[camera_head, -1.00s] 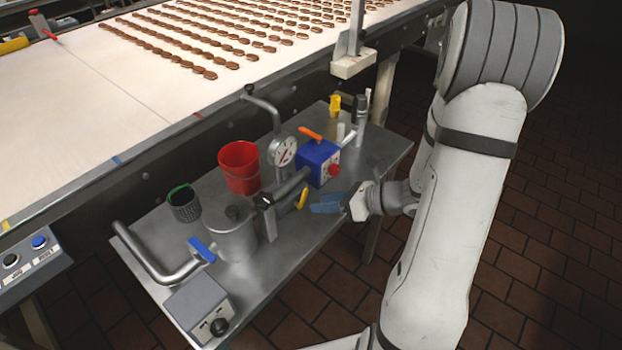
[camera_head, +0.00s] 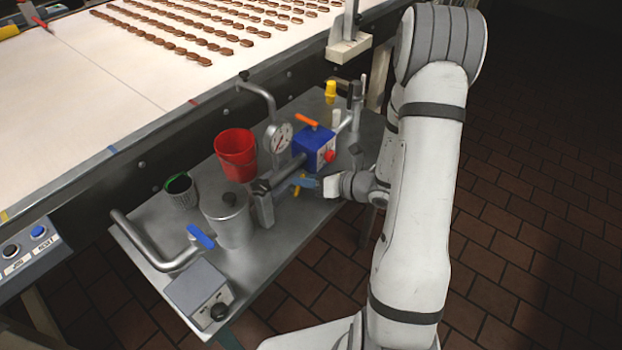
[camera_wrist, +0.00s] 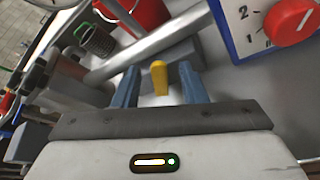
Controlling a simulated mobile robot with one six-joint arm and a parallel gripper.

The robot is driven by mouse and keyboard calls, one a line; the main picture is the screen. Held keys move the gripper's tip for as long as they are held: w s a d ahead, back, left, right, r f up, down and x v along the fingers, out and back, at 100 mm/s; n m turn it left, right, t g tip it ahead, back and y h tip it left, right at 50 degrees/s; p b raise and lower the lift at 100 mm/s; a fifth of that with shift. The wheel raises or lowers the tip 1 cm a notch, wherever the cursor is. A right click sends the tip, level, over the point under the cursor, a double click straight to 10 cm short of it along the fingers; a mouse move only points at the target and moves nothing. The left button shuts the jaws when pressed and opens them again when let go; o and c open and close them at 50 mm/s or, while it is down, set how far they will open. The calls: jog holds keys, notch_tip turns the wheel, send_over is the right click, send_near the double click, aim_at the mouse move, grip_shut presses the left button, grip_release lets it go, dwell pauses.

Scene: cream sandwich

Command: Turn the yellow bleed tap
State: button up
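The yellow bleed tap (camera_wrist: 160,78) is a small rounded lever below the grey pipe. It shows between the two blue fingers of my gripper (camera_wrist: 158,84) in the wrist view. The fingers are open, with a gap on each side of the tap; neither seems to touch it. In the head view my gripper (camera_head: 304,184) reaches in from the right at the front of the pipework. There the tap (camera_head: 296,191) is small and partly hidden by the fingers.
A blue box with a red knob (camera_head: 315,148) is close behind my gripper. A red bucket (camera_head: 237,157), a pressure gauge (camera_head: 278,138), a lidded metal pot (camera_head: 229,222) and a blue-handled pipe (camera_head: 201,236) crowd the steel table (camera_head: 265,292).

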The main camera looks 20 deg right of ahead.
grip_shut()
dwell(0.3)
jog(key=shift+w+d+f+m+y+p, duration=0.2)
jog(key=shift+d+m+y+p, duration=0.2)
jog(key=shift+m+p, duration=0.35)
jog(key=shift+w+d+f+m+g+y+p, duration=0.25)
jog(key=shift+f+m+y+p, duration=0.2)
jog(key=shift+m, duration=0.4)
grip_release()
